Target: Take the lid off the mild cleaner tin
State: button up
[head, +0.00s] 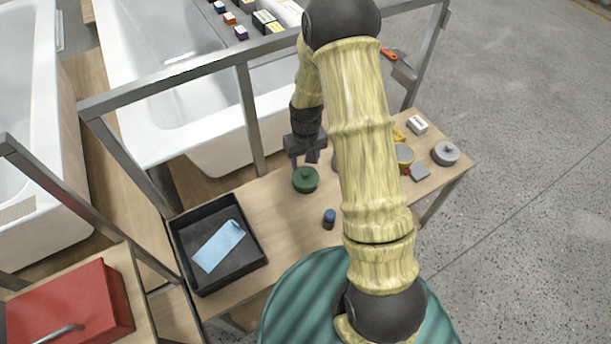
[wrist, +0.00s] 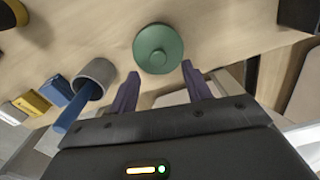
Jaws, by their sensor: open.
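A round green tin (head: 306,181) with a knobbed green lid stands on the wooden bench. The lid (wrist: 158,46) shows from above in the wrist view, seated on the tin. A grey round tin (head: 446,155) with a knobbed lid stands at the bench's right end. I cannot read a label on either, so I cannot tell which is the mild cleaner. My gripper (head: 304,160) is open and empty, close behind the green tin in the head view. Its purple fingers (wrist: 160,72) point toward the green lid in the wrist view and do not visibly grip it.
A grey cup (wrist: 98,72) holding a blue-handled tool stands near my gripper. A small blue-topped jar (head: 329,218) stands in front of the green tin. A black tray (head: 190,275) with a blue cloth is at left. Metal rails (head: 250,120) and bathtub shells lie behind the bench.

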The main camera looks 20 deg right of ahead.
aim_at(306, 172)
jog(key=shift+s+d+f, duration=0.1)
jog(key=shift+f, duration=2.5)
grip_shut()
